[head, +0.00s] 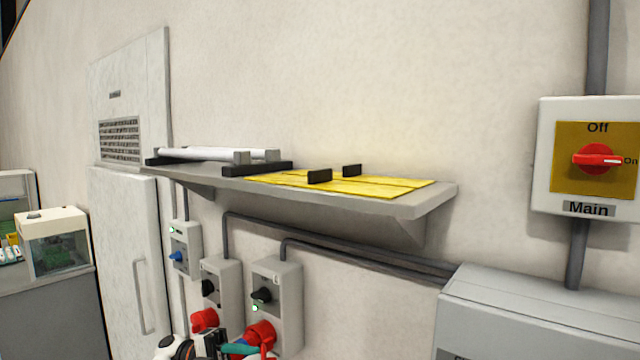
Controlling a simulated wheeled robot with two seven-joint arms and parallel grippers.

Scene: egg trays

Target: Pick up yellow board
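The yellow board (385,187) lies flat on the right part of a grey wall shelf (408,208). Thin dark lines run along its surface. Two small black upright blocks, like handles, stand on it: one nearer the front (319,177) and one nearer the wall (351,170). Neither of my grippers can be made out in the head view.
White bars on black supports (203,155) occupy the shelf's left part. Below hang grey switch boxes (287,292) with red connectors and a partly cut-off coloured cluster. A "Main" switch (545,150) and grey cabinet (540,312) are right. A tall white cabinet (125,230) stands left.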

